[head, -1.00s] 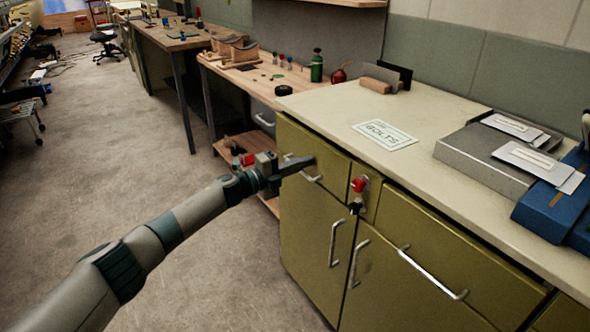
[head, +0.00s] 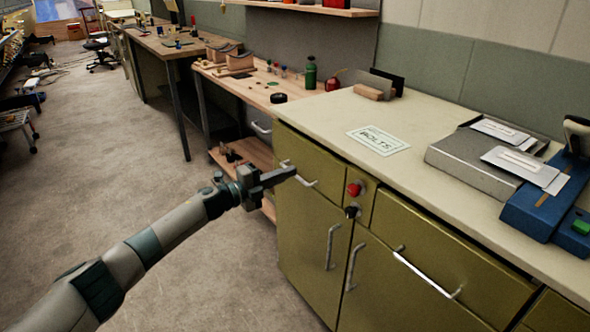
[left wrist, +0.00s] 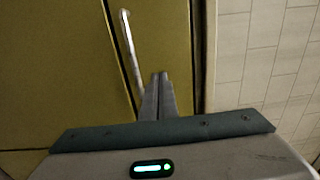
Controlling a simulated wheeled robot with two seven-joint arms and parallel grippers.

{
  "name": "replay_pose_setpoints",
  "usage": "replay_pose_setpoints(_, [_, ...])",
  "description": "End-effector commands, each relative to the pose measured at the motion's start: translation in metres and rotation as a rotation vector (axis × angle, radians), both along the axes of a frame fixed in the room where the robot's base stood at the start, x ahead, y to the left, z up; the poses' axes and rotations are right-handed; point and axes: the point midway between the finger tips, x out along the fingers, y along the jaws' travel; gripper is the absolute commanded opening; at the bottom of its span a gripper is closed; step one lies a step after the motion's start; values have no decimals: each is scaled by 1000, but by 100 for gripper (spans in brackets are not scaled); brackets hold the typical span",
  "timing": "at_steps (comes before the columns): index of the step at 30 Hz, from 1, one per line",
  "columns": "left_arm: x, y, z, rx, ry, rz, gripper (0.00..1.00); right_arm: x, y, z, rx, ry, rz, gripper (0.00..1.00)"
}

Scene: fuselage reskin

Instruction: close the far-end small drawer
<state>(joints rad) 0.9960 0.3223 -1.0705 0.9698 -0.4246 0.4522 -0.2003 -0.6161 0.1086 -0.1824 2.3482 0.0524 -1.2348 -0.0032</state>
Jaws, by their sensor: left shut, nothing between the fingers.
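The far-end small drawer (head: 312,160) is the olive front at the left end of the cabinet's top row in the head view. Its front looks about flush with the cabinet, with no clear gap. Its pale bar handle (head: 306,183) is partly hidden behind my left gripper (head: 294,171). That gripper is shut and empty, its tips close to the drawer front by the handle; contact cannot be told. In the left wrist view the shut fingers (left wrist: 160,78) point at an olive face beside a bar handle (left wrist: 130,50). My right gripper is not in view.
A red knob (head: 354,189) and a black knob (head: 351,212) sit right of the drawer. A wide drawer (head: 440,245) and doors with bar handles adjoin. The countertop (head: 330,108) carries a BOLTS label (head: 379,141). Open floor (head: 110,160) lies left.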

Motion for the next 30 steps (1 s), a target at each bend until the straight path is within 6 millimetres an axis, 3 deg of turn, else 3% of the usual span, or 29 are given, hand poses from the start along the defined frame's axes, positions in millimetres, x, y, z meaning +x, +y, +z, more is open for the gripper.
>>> replay_pose_setpoints(9, [-34,51,-3,4,1,0,0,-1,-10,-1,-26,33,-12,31])
replay_pose_setpoints(15, [-47,70,-3,3,1,0,0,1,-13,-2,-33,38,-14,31])
replay_pose_setpoints(30, [-51,75,-3,1,2,0,0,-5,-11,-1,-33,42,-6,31])
